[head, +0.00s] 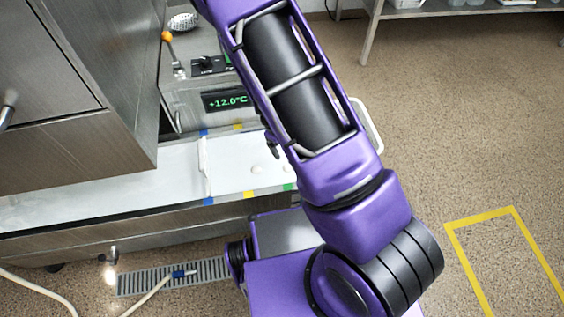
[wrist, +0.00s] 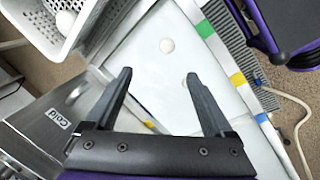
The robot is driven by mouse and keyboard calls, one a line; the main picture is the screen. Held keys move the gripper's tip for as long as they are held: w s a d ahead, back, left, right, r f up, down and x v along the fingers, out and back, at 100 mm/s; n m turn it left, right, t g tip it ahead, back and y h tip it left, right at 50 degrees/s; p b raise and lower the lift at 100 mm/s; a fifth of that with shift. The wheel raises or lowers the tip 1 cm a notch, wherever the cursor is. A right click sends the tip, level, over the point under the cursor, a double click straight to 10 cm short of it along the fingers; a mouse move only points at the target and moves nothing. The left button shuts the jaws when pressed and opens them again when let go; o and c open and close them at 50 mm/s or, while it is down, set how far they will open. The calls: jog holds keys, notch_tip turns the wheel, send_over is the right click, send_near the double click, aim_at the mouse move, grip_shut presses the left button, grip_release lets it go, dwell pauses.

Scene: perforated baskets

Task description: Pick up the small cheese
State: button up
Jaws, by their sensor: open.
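I cannot tell for sure which is the small cheese. My arm hides most of the gripper in the head view.
A white perforated basket (wrist: 38,25) holding a pale round thing (wrist: 66,20) is at the wrist view's upper left. Green tape (wrist: 205,28) and yellow tape (wrist: 237,79) mark the worktop edge. A steel cabinet (head: 75,90) stands left, beside a unit with a temperature display (head: 228,100).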

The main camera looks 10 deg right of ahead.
jog(key=shift+n, duration=0.3)
jog(key=b+x, duration=0.1)
jog(key=x, duration=0.3)
jog(key=b+x, duration=0.1)
jog(key=x, duration=0.3)
jog(key=a+b+x, duration=0.1)
jog(key=x, duration=0.3)
jog(key=shift+s+f, duration=0.4)
jog(key=b+x, duration=0.1)
jog(key=x, duration=0.4)
jog(key=shift+s+a+f+b, duration=0.1)
jog(key=shift+s+b, duration=0.05)
jog(key=shift+b, duration=0.2)
grip_shut()
